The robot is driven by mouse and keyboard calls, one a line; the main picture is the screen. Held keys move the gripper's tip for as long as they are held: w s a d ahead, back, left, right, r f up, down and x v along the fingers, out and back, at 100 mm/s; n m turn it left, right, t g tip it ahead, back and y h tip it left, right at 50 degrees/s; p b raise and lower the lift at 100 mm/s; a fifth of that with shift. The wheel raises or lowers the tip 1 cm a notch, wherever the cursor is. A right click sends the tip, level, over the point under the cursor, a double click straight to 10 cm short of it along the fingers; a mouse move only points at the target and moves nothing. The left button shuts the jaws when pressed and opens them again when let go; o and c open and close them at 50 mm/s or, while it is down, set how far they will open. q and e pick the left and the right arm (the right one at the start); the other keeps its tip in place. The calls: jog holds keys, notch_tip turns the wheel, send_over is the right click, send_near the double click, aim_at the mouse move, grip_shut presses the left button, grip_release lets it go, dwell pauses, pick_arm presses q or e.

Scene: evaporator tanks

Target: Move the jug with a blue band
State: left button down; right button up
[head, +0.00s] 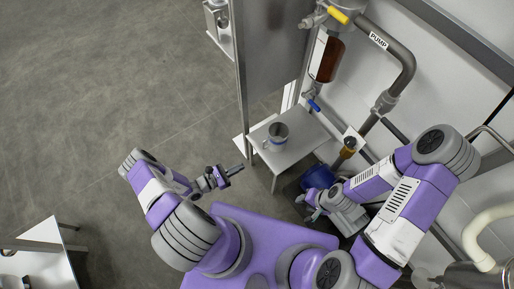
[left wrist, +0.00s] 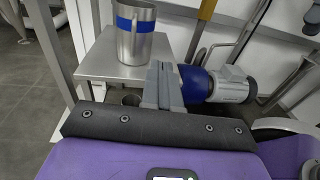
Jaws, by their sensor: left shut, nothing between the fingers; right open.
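The metal jug with a blue band (head: 278,131) stands upright on a small grey table (head: 297,152) in the head view. In the left wrist view the jug (left wrist: 135,42) shows its blue band near the rim, at the upper left. My left gripper (head: 240,169) is shut and empty, to the left of the table and apart from the jug. Its closed fingers show in the left wrist view (left wrist: 164,72), to the right of the jug in the picture. My right gripper (head: 306,204) is open beside the blue motor, below the table in the picture, and is partly hard to make out.
A blue motor (head: 318,178) sits low beside the table; it also shows in the left wrist view (left wrist: 196,84). Pipes with valves, one labelled PUMP (head: 378,40), rise behind the table. A tall grey panel (head: 272,55) stands beside it.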

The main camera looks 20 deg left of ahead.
pick_arm(q)
jog(key=w+d+n+t+y+b, duration=0.1)
jog(key=w+d, duration=0.4)
jog(key=w, duration=0.7)
jog(key=shift+f+n+t+y+b, duration=0.2)
jog(key=shift+n+t+y+b, duration=0.15)
jog(key=shift+t+b, duration=0.4)
